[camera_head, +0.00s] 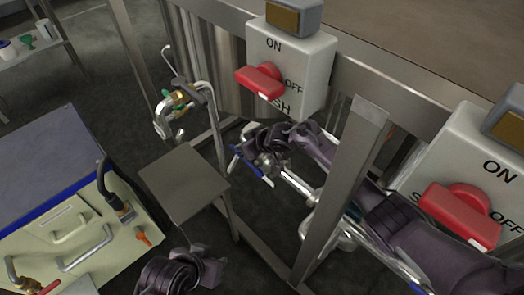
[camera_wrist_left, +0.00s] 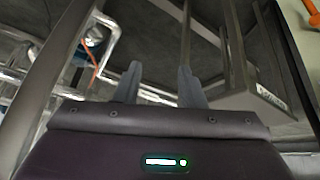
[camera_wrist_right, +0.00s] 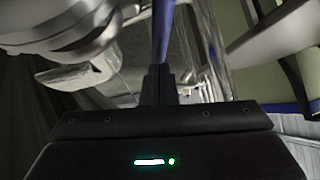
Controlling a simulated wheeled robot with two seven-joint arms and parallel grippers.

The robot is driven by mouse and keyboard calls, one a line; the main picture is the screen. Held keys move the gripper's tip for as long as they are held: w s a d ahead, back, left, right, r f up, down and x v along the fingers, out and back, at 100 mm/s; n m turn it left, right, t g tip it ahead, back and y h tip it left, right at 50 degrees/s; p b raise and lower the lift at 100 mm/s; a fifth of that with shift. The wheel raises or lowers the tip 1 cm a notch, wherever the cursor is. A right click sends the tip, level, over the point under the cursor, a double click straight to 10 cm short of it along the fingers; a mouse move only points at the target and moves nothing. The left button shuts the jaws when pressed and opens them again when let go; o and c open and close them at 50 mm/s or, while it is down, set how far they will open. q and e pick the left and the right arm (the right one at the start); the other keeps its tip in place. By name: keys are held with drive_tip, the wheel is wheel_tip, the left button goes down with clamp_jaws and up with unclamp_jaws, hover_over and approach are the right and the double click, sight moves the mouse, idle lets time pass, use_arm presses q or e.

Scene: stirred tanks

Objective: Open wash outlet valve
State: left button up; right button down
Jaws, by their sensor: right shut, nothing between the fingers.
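A valve with a blue lever (camera_head: 250,166) and metal body sits on the piping under the tank with the red switch marked "SH". My right gripper (camera_wrist_right: 160,82) is shut with nothing between its fingers. In the right wrist view the blue lever (camera_wrist_right: 163,28) rises just beyond the fingertips; whether they touch it I cannot tell. In the head view my right arm reaches in from the right and its dark wrist partly covers the valve. My left gripper (camera_wrist_left: 157,82) is open and empty; in the head view its wrist is low, below the small metal plate.
A red ON/OFF switch box (camera_head: 290,65) is above the valve, and a second one (camera_head: 470,190) is at right. A steel leg (camera_head: 342,190) stands before my right arm. A metal plate (camera_head: 185,180) and a cream cart (camera_head: 75,235) are at left.

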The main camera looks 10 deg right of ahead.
drive_tip(key=shift+w+a+f, duration=0.1)
drive_tip(key=shift+f, duration=0.15)
idle(0.5)
